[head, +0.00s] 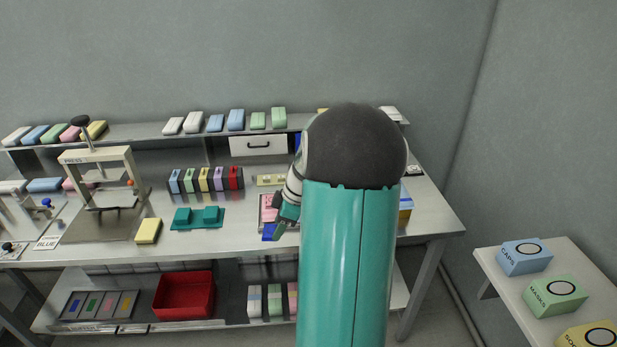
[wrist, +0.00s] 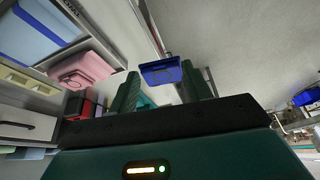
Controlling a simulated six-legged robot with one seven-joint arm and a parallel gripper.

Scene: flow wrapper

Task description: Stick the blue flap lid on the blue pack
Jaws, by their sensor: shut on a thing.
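My gripper (wrist: 163,88) is shut on a dark blue flap lid (wrist: 162,72), which shows between the two green fingers in the wrist view. In the head view my gripper (head: 280,228) is low over the bench, and the blue lid (head: 268,232) shows at its fingertips. A light blue pack (wrist: 35,32) lies in a grey-walled holder at the upper left of the wrist view, apart from the lid. I cannot tell for sure whether it is the task's pack. My arm hides much of that part of the bench in the head view.
A pink pack (wrist: 85,68) lies beside the light blue one. On the bench stand a press (head: 100,190), a yellow block (head: 148,231), a teal fixture (head: 197,217) and a row of coloured packs (head: 205,180). A shelf (head: 155,131) runs behind. The front bench edge looks clear.

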